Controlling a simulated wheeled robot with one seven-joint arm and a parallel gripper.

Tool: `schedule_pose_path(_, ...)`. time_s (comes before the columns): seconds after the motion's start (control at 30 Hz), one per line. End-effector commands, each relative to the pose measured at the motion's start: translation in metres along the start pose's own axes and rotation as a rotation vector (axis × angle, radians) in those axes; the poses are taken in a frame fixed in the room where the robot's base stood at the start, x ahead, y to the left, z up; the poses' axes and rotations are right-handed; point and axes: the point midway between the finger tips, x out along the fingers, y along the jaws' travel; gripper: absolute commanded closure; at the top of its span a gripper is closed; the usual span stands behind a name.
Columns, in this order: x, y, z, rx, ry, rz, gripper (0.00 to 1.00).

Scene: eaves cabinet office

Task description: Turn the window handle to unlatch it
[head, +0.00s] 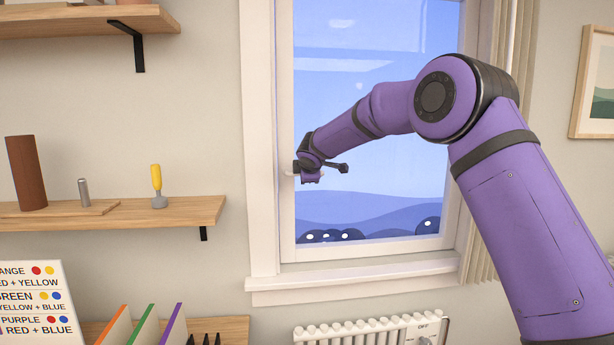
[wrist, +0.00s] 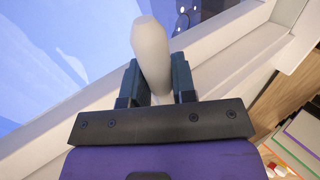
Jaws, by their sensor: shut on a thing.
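The window (head: 375,120) has a white frame and a blue pane. Its handle is a pale, rounded lever (wrist: 150,52) in the wrist view, with its free end reaching past my fingertips toward the top of the picture. My gripper (wrist: 155,80) has one dark finger on each side of the handle and is shut on it. In the head view my gripper (head: 304,174) is at the left side of the window frame, and the handle is mostly hidden behind it. The sash looks closed against its frame.
A wooden shelf (head: 130,213) with a brown cylinder (head: 26,173) and a yellow-handled tool (head: 157,185) is left of the window. A white radiator (head: 360,333) stands below the sill (head: 350,278). A curtain (head: 490,240) hangs at the window's right.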

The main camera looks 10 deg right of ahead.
Motion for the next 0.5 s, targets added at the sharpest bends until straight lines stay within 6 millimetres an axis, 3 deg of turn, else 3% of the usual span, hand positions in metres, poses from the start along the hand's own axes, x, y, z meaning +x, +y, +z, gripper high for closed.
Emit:
schedule_pose_path(0.1,-0.0007,0.001,-0.0002,-0.002,0.0,0.002,1.0)
schedule_pose_path(0.13,-0.0007,0.001,-0.0002,-0.002,0.0,0.002,0.73)
schedule_pose_path(0.23,-0.0007,0.001,-0.0002,-0.001,0.001,0.002,0.5)
schedule_pose_path(0.5,-0.0008,0.0006,-0.0002,-0.001,0.001,0.001,0.5)
